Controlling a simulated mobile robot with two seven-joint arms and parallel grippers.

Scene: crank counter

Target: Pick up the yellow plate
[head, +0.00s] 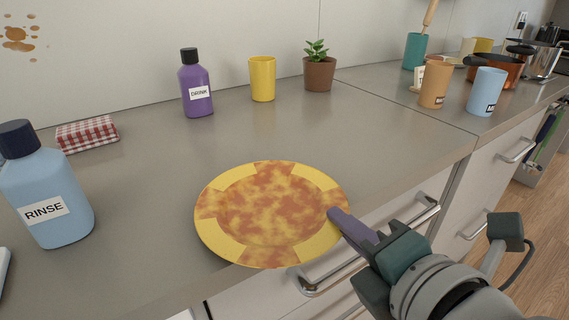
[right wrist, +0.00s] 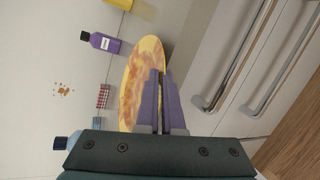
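The yellow plate (head: 225,242), smeared with orange-brown stains, is at the front edge of the grey counter and reaches out past that edge in the head view. Whether it rests on the counter or is just above it is hard to tell. In the right wrist view the plate (right wrist: 133,88) shows at a steep slant. My right gripper (head: 345,222) is at the plate's right rim, one purple finger over it, the other hidden beneath. In the right wrist view its fingers (right wrist: 162,100) are close together with the rim between them. My left gripper is not in view.
A blue RINSE bottle (head: 55,190), folded checked cloth (head: 87,133), purple DRINK bottle (head: 196,88), yellow cup (head: 262,80) and potted plant (head: 319,74) stand around the counter. Orange (head: 435,85) and blue (head: 486,92) cups are at right. Drawer handles (head: 330,276) project below the edge.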

